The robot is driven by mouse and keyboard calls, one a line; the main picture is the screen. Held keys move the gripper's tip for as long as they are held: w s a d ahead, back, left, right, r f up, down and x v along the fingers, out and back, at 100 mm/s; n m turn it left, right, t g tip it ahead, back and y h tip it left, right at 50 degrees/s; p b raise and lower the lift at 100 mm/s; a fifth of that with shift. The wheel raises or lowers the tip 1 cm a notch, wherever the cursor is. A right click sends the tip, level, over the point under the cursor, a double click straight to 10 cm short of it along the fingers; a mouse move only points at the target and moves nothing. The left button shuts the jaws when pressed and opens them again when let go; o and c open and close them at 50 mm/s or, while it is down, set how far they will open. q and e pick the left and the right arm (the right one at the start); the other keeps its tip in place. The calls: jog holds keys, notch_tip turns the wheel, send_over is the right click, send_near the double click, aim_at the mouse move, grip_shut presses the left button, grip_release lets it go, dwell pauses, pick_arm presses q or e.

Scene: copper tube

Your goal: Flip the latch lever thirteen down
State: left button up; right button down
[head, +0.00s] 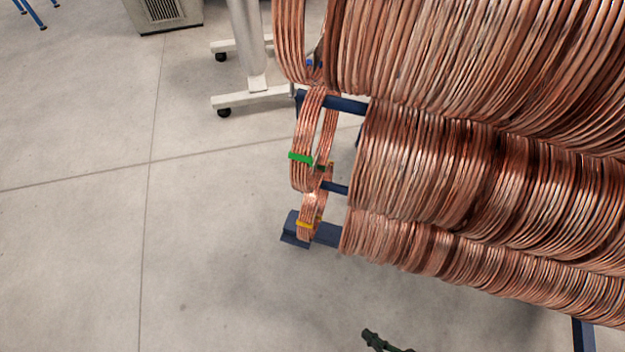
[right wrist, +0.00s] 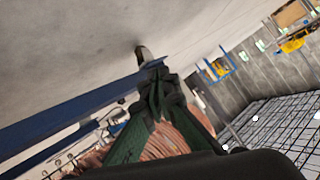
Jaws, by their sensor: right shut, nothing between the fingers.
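I cannot pick out latch lever thirteen for certain in either view. In the right wrist view a small pale-and-dark piece (right wrist: 143,54) sticks up by a blue bar (right wrist: 75,107), just beyond my fingertips; I cannot tell if it is a lever. My right gripper (right wrist: 157,84) is shut and empty there, its dark green fingers together in front of the bar. In the head view only a dark part of the right gripper (head: 372,338) shows at the bottom edge, below the copper coils (head: 440,160). My left gripper is not in view.
Copper coils hang in stacked rows on a blue rack (head: 325,233). Thin bundles there carry a green band (head: 300,158) and a yellow band (head: 307,223). A white wheeled stand (head: 246,50) is behind. The floor (head: 80,250) at left is clear.

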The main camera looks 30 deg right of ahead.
jog(key=w+r+m+t+h+p, duration=0.3)
jog(key=w+r+m+t+p, duration=0.45)
jog(key=w+r, duration=1.2)
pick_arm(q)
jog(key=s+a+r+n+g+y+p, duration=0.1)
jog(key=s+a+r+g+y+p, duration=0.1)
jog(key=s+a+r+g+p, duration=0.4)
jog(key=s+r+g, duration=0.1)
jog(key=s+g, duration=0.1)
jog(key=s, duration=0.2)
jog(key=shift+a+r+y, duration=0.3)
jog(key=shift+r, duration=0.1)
pick_arm(e)
jog(key=m+g+h, duration=0.1)
jog(key=m+h, duration=0.4)
jog(key=m, duration=0.8)
send_near(320, 193)
jog(key=shift+w+d+r, duration=0.1)
jog(key=shift+w+r, duration=0.05)
jog(key=shift+r, duration=0.45)
jog(key=shift+w+r, duration=0.15)
jog(key=shift+r, duration=0.45)
